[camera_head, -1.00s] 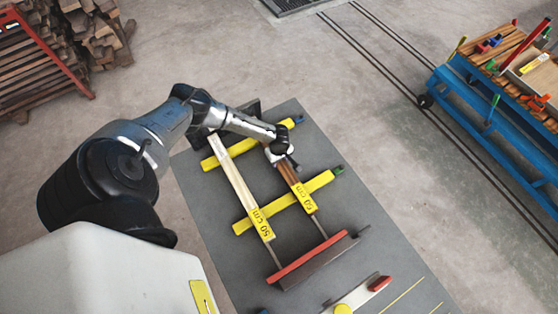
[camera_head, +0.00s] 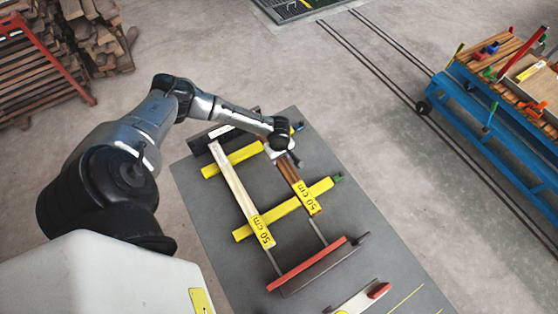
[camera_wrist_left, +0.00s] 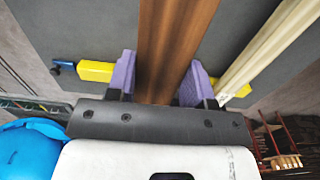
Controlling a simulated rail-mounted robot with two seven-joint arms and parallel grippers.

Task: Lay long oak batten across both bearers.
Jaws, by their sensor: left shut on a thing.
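A brown batten (camera_head: 291,174) with a yellow "50 cm" band near its near end lies lengthwise over the grey mat. It passes over the near yellow bearer (camera_head: 266,220); my gripper hides its far end, near the far yellow bearer (camera_head: 231,158). I cannot tell whether it touches them. A pale batten (camera_head: 236,184), also banded "50 cm", lies to its left across both bearers. My left gripper (camera_head: 280,148) is shut on the brown batten. In the left wrist view, purple finger pads (camera_wrist_left: 158,88) flank the brown batten (camera_wrist_left: 172,40), with the pale batten (camera_wrist_left: 270,50) beside it. My right gripper is not in view.
A red-faced stop bar (camera_head: 306,264) lies across the near side of the mat (camera_head: 350,205). A blue cart (camera_head: 490,125) with timber and clamps stands at the right. Stacked wood (camera_head: 95,35) and a red-framed rack are at the upper left. Open floor separates mat and cart.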

